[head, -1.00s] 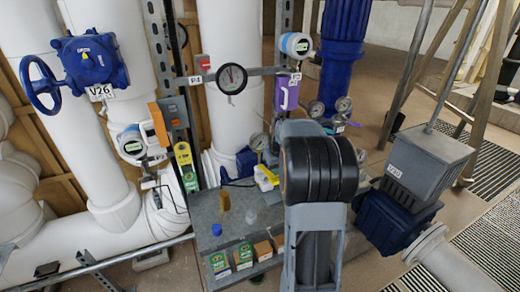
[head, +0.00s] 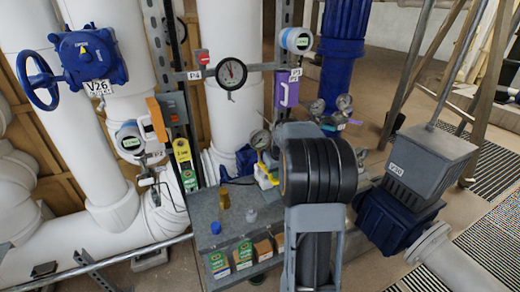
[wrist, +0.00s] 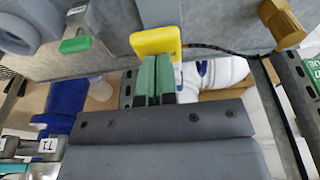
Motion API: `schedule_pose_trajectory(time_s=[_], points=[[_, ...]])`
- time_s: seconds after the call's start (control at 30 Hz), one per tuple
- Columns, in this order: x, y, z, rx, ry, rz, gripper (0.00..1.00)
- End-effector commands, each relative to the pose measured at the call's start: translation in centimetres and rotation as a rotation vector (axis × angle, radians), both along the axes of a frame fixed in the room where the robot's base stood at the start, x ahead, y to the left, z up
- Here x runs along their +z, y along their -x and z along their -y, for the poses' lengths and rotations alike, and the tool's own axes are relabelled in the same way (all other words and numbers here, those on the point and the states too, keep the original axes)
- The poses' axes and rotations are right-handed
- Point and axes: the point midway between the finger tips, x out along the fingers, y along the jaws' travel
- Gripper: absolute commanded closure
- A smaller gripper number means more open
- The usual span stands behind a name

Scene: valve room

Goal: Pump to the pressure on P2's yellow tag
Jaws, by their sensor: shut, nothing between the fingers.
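My gripper (wrist: 157,68) is shut and empty in the wrist view, its two green finger pads together. A yellow piece (wrist: 153,39) lies just beyond the fingertips; I cannot tell whether they touch. A yellow piece also shows beside my arm in the head view (head: 266,176), where my arm hides the gripper. A black-rimmed gauge (head: 231,74) hangs near the P4 label (head: 194,75); its scale is too small to read. A yellow tag (head: 182,150) hangs at the left, its writing unclear. Smaller gauges (head: 260,139) (head: 344,102) stand around my arm.
A grey bench (head: 205,205) holds a brass piece (head: 224,198), a blue-capped bottle (head: 216,228) and several small boxes (head: 243,255). The V26 valve (head: 88,58) with a blue handwheel is at left. A grey and blue motor unit (head: 428,165) stands at right.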

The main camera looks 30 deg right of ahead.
Motion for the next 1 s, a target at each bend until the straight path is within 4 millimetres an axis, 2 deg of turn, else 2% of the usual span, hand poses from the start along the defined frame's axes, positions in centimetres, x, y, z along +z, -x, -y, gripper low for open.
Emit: schedule_pose_trajectory(time_s=[0.03, 0.37, 0.63, 1.0], points=[[-0.8, 0.0, 0.0, 0.000, -0.001, -0.002, 1.00], [-3.1, 0.0, -0.1, 0.000, -0.002, -0.003, 1.00], [-1.6, 0.0, 0.0, 0.000, -0.001, -0.001, 1.00], [2.3, 0.1, 0.0, 0.000, -0.001, -0.003, 1.00]])
